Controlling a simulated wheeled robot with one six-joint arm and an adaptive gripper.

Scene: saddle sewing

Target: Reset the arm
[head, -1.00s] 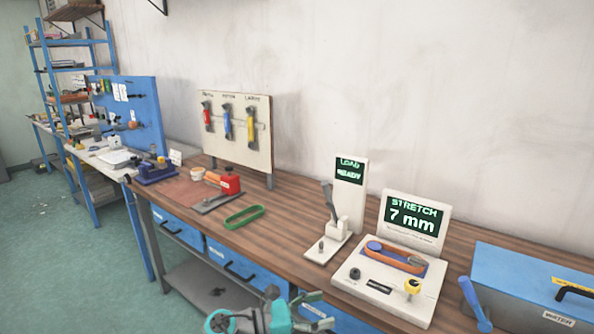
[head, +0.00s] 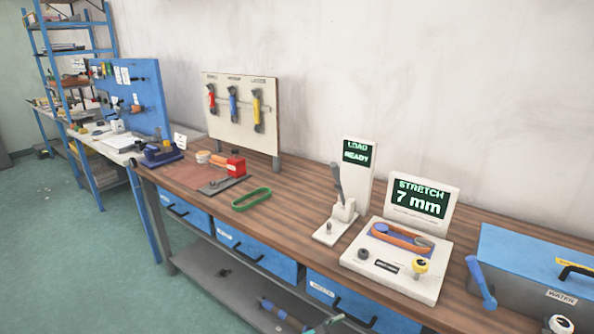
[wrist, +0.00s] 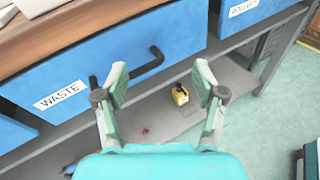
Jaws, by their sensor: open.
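My gripper (wrist: 161,82) is open and empty in the wrist view, its two green-grey fingers spread apart. It is in front of the blue drawer marked WASTE (wrist: 90,75), and a grey lower shelf (wrist: 150,128) shows between and below the fingers. The fingers seem to touch nothing.
On the workbench (head: 300,220) are a stretch tester reading 7 mm (head: 420,198) with an orange band (head: 401,238), a load stand (head: 357,170), a green band (head: 251,199) and a blue box (head: 525,255). A yellow item (wrist: 180,94) is on the lower shelf.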

